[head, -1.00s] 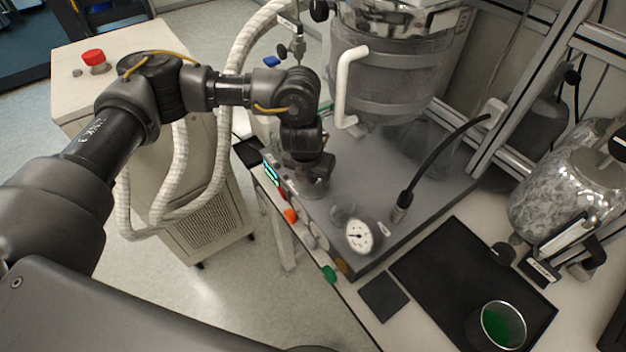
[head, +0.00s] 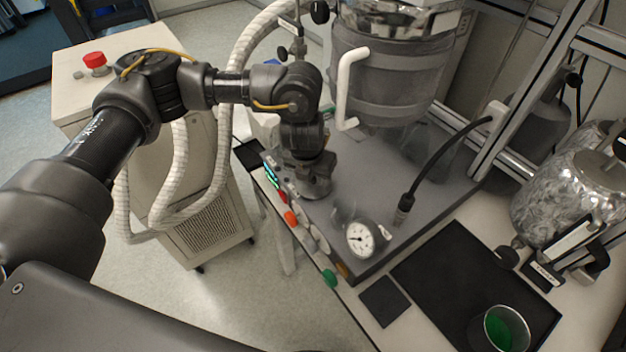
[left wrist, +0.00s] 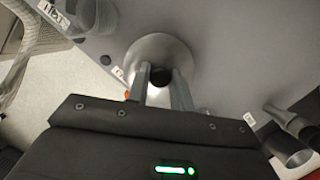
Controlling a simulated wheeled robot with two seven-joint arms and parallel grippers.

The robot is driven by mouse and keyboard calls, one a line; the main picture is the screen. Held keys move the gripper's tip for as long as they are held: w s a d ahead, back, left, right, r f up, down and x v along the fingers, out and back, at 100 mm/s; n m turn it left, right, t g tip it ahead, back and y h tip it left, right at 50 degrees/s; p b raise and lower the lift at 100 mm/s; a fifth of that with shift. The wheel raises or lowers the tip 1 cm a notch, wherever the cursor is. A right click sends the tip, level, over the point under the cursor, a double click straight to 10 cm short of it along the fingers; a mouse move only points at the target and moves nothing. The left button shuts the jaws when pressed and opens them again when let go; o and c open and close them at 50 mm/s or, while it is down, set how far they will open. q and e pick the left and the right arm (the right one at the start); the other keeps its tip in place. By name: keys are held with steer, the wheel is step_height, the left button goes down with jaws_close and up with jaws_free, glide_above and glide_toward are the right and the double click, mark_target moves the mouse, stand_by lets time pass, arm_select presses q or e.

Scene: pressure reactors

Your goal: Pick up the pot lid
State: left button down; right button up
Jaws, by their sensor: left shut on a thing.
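The pot lid (left wrist: 158,50) is a small round metal disc with a dark knob, seen in the left wrist view over the grey base plate. My left gripper (left wrist: 163,78) has its two fingers closed on the sides of the knob. In the head view my left gripper (head: 311,166) points down near the left edge of the grey base plate. The lid (head: 317,190) shows only partly beneath it. I cannot tell whether the lid touches the plate. My right gripper is out of view.
A jacketed reactor vessel (head: 385,85) with a white handle hangs behind the gripper. A dial gauge (head: 361,240) and a black cable connector (head: 402,212) are on its right. A black mat (head: 440,280) holds a cup with green contents (head: 500,330). White hoses (head: 235,110) run at the left.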

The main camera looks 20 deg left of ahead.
arm_select(q)
steer(key=s+d+r+b, duration=0.2)
steer(key=s+r+b, duration=0.3)
steer(key=s+r, duration=0.7)
steer(key=shift+s+d, duration=0.3)
steer(key=shift+s, duration=0.65)
